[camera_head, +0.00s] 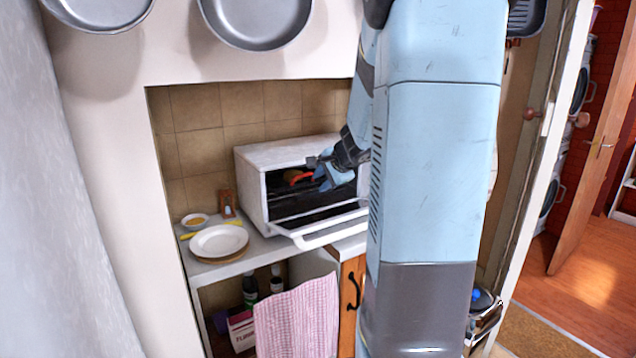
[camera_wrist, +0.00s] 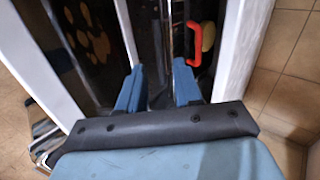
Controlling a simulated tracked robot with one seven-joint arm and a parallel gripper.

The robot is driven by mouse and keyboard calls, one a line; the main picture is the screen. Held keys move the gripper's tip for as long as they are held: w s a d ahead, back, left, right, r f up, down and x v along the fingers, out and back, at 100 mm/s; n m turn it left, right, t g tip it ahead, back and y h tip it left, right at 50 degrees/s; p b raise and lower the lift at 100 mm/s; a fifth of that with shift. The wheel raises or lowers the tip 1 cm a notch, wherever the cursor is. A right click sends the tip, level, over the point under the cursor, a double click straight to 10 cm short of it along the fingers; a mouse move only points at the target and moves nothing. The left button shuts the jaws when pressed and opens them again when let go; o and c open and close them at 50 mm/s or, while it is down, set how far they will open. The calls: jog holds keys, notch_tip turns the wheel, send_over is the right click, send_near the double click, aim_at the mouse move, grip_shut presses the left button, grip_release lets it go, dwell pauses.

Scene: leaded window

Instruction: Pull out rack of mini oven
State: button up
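The white mini oven (camera_head: 262,195) stands on the counter in the alcove, with its door (camera_head: 325,228) folded down and open. My gripper (camera_head: 322,172) is at the oven's open front, tilted down toward the dark inside. In the wrist view, the two blue fingers of my gripper (camera_wrist: 158,75) are spread apart, with a dark gap between them. A red handle-like piece (camera_wrist: 193,45) lies just beyond the right finger, beside a yellowish item (camera_wrist: 208,36); the red piece also shows in the head view (camera_head: 297,177). I cannot clearly make out the rack in the dark inside.
A white plate (camera_head: 219,241) and a small bowl (camera_head: 195,220) sit left of the oven. Pans (camera_head: 258,18) hang above the alcove. A pink checked towel (camera_head: 296,322) hangs below the counter. Tiled wall (camera_head: 240,100) backs the oven. Brown blobs (camera_wrist: 88,40) show on dark glass.

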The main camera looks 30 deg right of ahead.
aim_at(315, 194)
jog(key=shift+w+d+f+m, duration=0.25)
jog(key=shift+d+f, duration=0.1)
jog(key=shift+d, duration=0.2)
jog(key=shift+w+d+f+m, duration=0.2)
jog(key=shift+d+f+m, duration=0.1)
jog(key=shift+d, duration=0.25)
jog(key=shift+x, duration=5.25)
jog(key=shift+f, duration=0.1)
jog(key=shift+c, duration=0.2)
